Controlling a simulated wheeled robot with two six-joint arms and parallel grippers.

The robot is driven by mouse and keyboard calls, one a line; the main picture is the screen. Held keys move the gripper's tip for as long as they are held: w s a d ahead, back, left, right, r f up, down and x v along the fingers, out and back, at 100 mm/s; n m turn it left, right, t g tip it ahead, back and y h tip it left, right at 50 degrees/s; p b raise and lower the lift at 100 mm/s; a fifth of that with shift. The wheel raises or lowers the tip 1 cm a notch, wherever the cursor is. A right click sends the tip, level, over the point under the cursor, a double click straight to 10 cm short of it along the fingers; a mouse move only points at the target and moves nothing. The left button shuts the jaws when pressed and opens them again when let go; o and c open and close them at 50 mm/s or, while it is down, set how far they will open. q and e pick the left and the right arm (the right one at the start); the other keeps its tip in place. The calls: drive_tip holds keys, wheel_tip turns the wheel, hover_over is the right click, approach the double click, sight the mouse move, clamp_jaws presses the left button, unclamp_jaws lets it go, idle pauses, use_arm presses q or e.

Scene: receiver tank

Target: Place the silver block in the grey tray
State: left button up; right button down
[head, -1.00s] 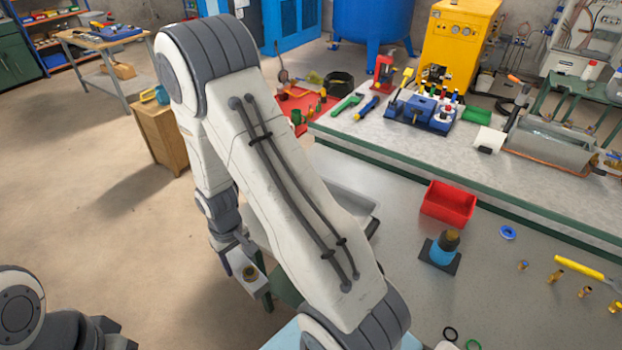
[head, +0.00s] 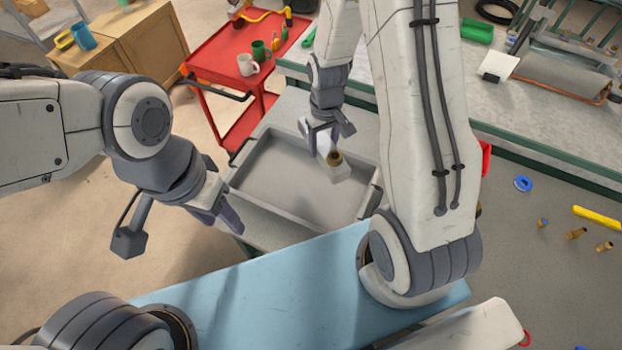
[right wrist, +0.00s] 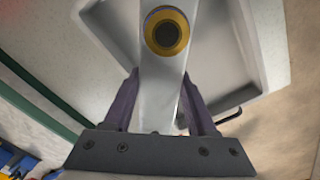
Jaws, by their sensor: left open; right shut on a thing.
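The silver block (head: 339,172), with a brass fitting (head: 335,158) on its face, is held in my right gripper (head: 322,140) above the right part of the grey tray (head: 265,170). In the right wrist view the block (right wrist: 152,85) sits between the purple fingers of the right gripper (right wrist: 160,95), with the tray (right wrist: 268,45) behind it. The block appears clear of the tray floor, though its exact height is hard to judge. My left gripper (head: 232,215) is open and empty near the tray's left front corner. My right arm hides part of the tray's right side.
A red cart (head: 235,60) with mugs (head: 247,65) stands behind the tray. A red bin (head: 486,158) is mostly hidden behind my right arm.

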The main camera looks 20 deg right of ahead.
drive_tip(key=w+d+f+n+b, duration=0.1)
drive_tip(key=d+f+n+b, duration=0.15)
drive_tip(key=d+b, duration=0.45)
hover_over(304, 184)
drive_tip(key=shift+n, duration=0.45)
wheel_tip(304, 184, down, 5)
drive_tip(key=shift+w+d+f, duration=0.1)
drive_tip(key=shift+f, duration=2.1)
use_arm(q)
wheel_tip(304, 184, down, 8)
drive_tip(key=shift+f, duration=0.25)
drive_tip(key=shift+f, duration=0.1)
use_arm(e)
drive_tip(key=shift+f, duration=0.25)
drive_tip(key=shift+c, duration=1)
unclamp_jaws()
